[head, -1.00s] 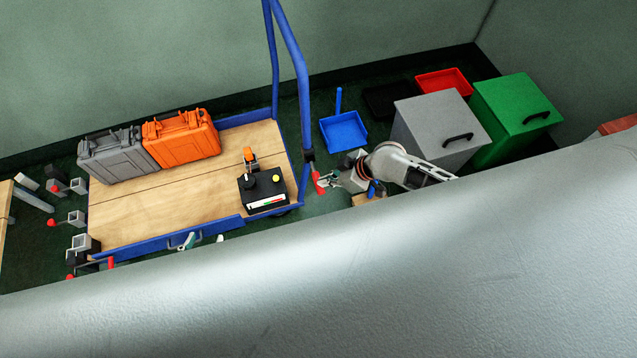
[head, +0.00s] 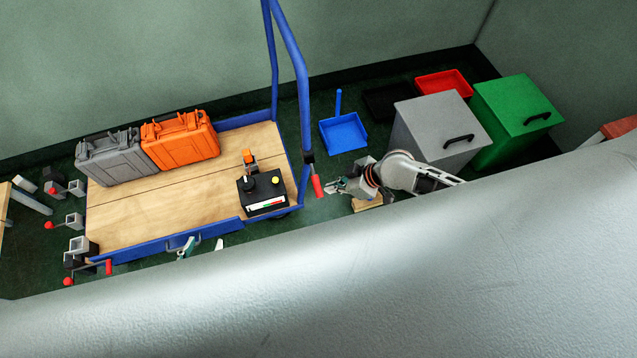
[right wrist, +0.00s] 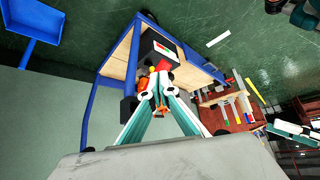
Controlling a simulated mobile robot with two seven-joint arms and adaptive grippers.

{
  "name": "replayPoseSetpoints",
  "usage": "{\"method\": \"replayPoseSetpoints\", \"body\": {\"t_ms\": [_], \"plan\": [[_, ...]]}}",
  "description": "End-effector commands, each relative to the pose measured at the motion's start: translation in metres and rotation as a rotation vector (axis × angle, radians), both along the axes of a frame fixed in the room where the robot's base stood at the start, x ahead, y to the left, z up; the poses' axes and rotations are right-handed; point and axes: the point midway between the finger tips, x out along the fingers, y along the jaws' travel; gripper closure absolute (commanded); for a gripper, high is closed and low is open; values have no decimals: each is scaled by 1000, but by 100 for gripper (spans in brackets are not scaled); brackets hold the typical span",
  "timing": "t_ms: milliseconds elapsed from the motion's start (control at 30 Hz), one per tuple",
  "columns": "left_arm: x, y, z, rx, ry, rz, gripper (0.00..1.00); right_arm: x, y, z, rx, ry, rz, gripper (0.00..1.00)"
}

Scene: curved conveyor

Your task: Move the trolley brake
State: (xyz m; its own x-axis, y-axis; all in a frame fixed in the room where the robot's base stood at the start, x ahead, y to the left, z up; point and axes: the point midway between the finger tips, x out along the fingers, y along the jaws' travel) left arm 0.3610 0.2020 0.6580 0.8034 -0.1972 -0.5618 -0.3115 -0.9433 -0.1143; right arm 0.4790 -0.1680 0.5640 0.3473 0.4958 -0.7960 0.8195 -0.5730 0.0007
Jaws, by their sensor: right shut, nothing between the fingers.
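The trolley (head: 150,205) has a blue frame and a wooden deck. Its brake lever (head: 317,186) has a red handle and hangs at the foot of the push bar, slanting down. My right gripper (head: 328,189) is just right of the red handle, with a small gap seeming to show between them. In the right wrist view its teal fingers (right wrist: 153,92) converge and look shut and empty; the brake cannot be made out surely there. My left gripper (head: 186,248) shows only partly at the trolley's front edge; the rest is hidden.
Grey case (head: 117,158), orange case (head: 180,140) and a black box (head: 262,190) stand on the deck. Grey bin (head: 432,125), green bin (head: 515,115) and blue dustpan (head: 343,133) are to the right. Posts with red knobs (head: 75,220) stand left of the trolley.

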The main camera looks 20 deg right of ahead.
Motion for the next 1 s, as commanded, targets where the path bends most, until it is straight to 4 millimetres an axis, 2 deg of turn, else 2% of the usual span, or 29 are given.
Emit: {"method": "replayPoseSetpoints", "body": {"t_ms": [100,467,633,1000], "plan": [[2,0,8,-3,-8,0,60,-5,-6,3,0,0,0,100],[-1,0,2,1,1,0,60,-6,-9,7,0,0,1,100],[0,0,3,0,0,0,60,-15,-22,25,-2,-1,1,100],[1,0,3,-1,-2,0,60,-40,-55,81,-2,1,1,100]]}}
